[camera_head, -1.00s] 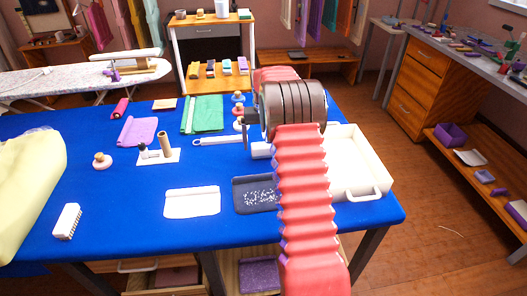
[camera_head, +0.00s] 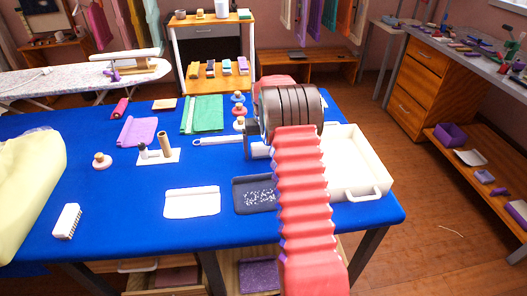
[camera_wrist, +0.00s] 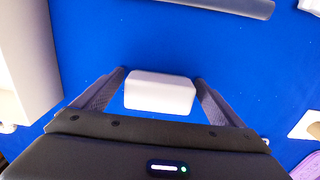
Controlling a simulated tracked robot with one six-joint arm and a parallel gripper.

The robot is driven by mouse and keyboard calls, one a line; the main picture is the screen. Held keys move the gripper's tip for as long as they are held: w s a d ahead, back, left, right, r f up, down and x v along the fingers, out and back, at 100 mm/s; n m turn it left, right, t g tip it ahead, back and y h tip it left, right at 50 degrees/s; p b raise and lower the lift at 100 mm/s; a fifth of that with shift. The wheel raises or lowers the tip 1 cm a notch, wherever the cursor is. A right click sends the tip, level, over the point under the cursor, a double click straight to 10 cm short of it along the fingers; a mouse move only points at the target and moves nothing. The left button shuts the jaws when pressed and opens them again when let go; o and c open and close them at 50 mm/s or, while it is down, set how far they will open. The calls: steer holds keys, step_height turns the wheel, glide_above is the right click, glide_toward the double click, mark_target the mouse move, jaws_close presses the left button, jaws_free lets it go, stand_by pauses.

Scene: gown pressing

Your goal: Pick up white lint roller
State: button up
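The white lint roller (camera_head: 217,141) lies on the blue table, with its thin handle pointing left in the head view. Its thick white roller part (camera_head: 261,150) is partly hidden by my arm. In the wrist view the roller part (camera_wrist: 160,92) lies between the two fingers of my gripper (camera_wrist: 161,82). The fingers stand on either side of it, with narrow blue gaps showing, so the gripper looks open around it. In the head view my gripper (camera_head: 251,140) is low over the roller, mostly hidden behind my wrist.
A cream tray (camera_head: 374,163) stands close on the right. Small spools (camera_head: 238,110) stand behind.

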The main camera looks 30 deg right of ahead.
steer(key=c, duration=1.1)
step_height(320, 180, up, 10)
steer(key=shift+r, duration=0.1)
stand_by(0.5)
steer(key=o, duration=0.5)
steer(key=c, duration=0.5)
steer(key=shift+a, duration=0.1)
